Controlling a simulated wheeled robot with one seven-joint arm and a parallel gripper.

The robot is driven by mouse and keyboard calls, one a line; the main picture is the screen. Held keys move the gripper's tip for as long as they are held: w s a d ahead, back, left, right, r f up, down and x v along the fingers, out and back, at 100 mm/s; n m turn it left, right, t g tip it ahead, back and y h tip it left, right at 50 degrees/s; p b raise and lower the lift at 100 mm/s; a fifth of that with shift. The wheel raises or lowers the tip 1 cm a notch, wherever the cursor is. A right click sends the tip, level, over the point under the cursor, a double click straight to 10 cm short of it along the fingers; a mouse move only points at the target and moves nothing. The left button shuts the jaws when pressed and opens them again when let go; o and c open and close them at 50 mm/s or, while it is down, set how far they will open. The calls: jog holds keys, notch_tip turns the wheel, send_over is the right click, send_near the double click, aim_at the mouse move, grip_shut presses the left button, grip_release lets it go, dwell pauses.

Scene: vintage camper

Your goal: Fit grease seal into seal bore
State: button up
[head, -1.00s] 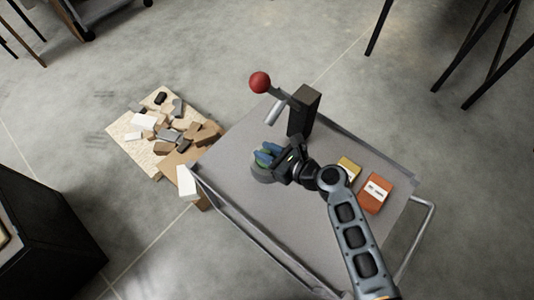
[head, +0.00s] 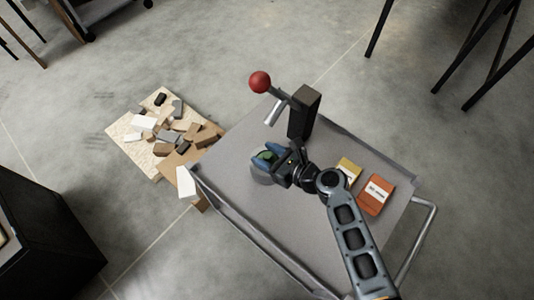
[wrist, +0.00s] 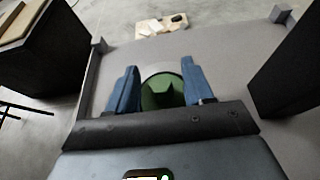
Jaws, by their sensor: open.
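A green round part (wrist: 160,92), which looks like the grease seal, sits between the blue fingers of my gripper (wrist: 161,84) in the wrist view. The fingers stand apart on either side of it; whether either touches it I cannot tell. The green part also shows between the fingers (head: 266,156) in the head view. Below it is a grey round body (head: 260,177), likely the housing with the seal bore, mostly hidden by my gripper. The bore itself is hidden, so how the green part sits in it I cannot tell.
A dark post (head: 304,112) with a red-ball lever (head: 260,82) rises from the grey cart top (head: 245,212), close behind my gripper. Yellow (head: 349,169) and orange (head: 376,194) boxes lie right. Clutter on a board (head: 127,131) lies on the floor. The cart's front-left top is clear.

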jog(key=shift+r, duration=0.2)
jog(key=p+v, duration=0.1)
jog(key=v, duration=1.1)
jog(key=s+d+n+t+h, duration=0.1)
jog(key=s+d+n+h, duration=0.35)
jog(key=s, duration=0.45)
jog(key=s+d+n+t+h, duration=0.1)
jog(key=s+d+n+h, duration=0.2)
jog(key=s+d+n, duration=0.45)
jog(key=s+d+r+n+t+h, duration=0.1)
jog(key=s+r+n+t, duration=0.1)
jog(key=s+r+n, duration=0.4)
jog(key=s+d+r+n+t+h, duration=0.1)
jog(key=s+r+n, duration=0.6)
jog(key=r, duration=0.9)
jog(key=shift+s+r+n+t+h, duration=0.3)
jog(key=shift+s+t+h, duration=0.2)
jog(key=shift+t+h, duration=0.25)
jog(key=shift+f, duration=0.1)
